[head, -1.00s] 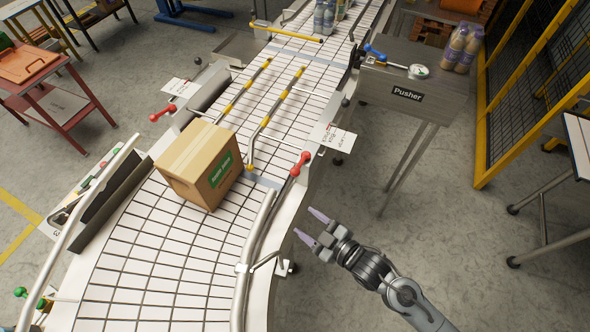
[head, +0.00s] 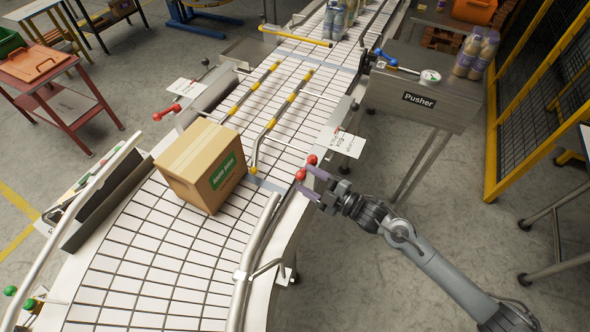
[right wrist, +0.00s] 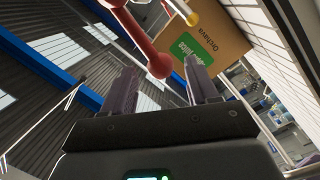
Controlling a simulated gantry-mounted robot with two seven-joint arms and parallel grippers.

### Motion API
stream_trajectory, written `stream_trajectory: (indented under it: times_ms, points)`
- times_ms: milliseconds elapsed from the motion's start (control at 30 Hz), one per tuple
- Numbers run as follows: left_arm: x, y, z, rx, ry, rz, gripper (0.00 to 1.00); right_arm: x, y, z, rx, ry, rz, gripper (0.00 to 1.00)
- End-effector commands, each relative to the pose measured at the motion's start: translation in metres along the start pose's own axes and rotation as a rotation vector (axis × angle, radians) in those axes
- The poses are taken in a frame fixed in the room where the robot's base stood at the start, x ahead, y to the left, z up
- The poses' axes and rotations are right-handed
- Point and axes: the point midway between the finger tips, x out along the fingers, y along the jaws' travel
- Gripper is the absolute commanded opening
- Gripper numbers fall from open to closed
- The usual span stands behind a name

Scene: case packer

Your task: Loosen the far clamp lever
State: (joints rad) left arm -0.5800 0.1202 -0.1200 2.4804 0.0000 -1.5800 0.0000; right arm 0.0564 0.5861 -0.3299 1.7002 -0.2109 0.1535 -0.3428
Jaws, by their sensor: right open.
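A red clamp lever with ball ends (head: 301,175) sits on the right-hand edge of the conveyor. Another red lever (head: 168,112) is on the conveyor's left-hand edge; I cannot tell for sure which one is the far lever. My right gripper (head: 309,181) is open at the right-hand lever, its fingers pointing at the conveyor. In the right wrist view the lever's red ball (right wrist: 160,66) appears between the two fingertips, not gripped; whether the fingers touch it is unclear. My left gripper is not in view.
A cardboard box (head: 190,158) stands on the conveyor (head: 165,255) beside yellow-banded guide rails (head: 282,112). A white tag (head: 341,141) hangs near the right-hand lever. The Pusher housing (head: 435,100) stands beyond my right arm.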

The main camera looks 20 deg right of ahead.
Motion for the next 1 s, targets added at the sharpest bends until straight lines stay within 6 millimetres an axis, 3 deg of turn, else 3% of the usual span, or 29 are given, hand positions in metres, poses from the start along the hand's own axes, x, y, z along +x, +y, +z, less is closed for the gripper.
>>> stream_trajectory:
  times_ms: [100, 300, 767, 1000]
  points:
    - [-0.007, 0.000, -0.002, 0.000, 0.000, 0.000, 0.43, 0.020, 0.002, -0.002, 0.001, 0.001, 0.002, 0.59]
    - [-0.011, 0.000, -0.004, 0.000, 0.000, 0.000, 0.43, 0.042, 0.001, -0.001, 0.001, 0.000, 0.001, 0.59]
    - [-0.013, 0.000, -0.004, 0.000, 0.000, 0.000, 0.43, 0.052, -0.001, 0.000, 0.000, 0.000, 0.000, 0.59]
    - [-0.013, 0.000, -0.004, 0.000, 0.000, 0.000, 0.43, 0.052, -0.001, 0.000, 0.000, 0.000, 0.000, 0.25]
